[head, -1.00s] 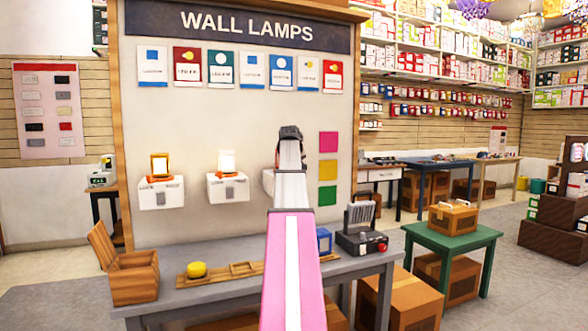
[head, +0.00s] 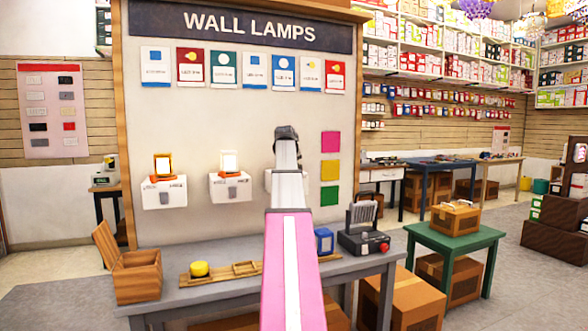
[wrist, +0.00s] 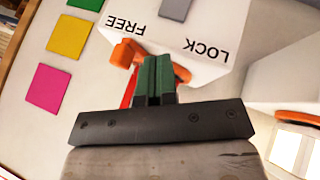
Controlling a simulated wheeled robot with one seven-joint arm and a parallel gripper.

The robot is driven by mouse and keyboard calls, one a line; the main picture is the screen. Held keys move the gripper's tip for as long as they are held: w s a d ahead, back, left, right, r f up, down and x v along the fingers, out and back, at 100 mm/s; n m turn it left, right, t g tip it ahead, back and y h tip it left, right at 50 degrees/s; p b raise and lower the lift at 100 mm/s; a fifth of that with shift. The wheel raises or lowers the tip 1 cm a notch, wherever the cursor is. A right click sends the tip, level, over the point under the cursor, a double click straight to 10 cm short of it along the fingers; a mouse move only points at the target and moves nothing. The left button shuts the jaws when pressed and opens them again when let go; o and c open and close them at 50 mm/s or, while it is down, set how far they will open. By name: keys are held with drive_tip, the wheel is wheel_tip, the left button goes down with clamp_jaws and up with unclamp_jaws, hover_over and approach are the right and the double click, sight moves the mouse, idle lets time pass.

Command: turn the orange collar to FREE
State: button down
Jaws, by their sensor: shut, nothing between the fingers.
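In the wrist view a white wall box (wrist: 200,62) carries the words FREE and LOCK, seen upside down. The orange collar (wrist: 126,53) shows beside FREE, with another orange part (wrist: 183,73) on the other side of my fingers. My gripper (wrist: 155,62) has green fingers shut together, with nothing between them, in front of the collar's middle. The fingers hide that middle, and I cannot tell whether they touch it. In the head view my gripper (head: 287,133) is at the lamp board, and my arm hides most of this third box (head: 269,181).
Two lamps on orange bases stand on white boxes (head: 163,196) (head: 230,190) to the left. Pink, yellow and green squares (head: 330,170) are on the board to the right. Below, a grey table (head: 215,293) holds a wooden box (head: 134,278), a yellow puck (head: 199,269) and a blue box (head: 324,240).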

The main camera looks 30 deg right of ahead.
drive_tip(key=a+f+v, duration=0.1)
drive_tip(key=v, duration=1)
drive_tip(key=shift+s+a, duration=0.15)
drive_tip(key=shift+s, duration=0.1)
drive_tip(key=shift+r, duration=0.1)
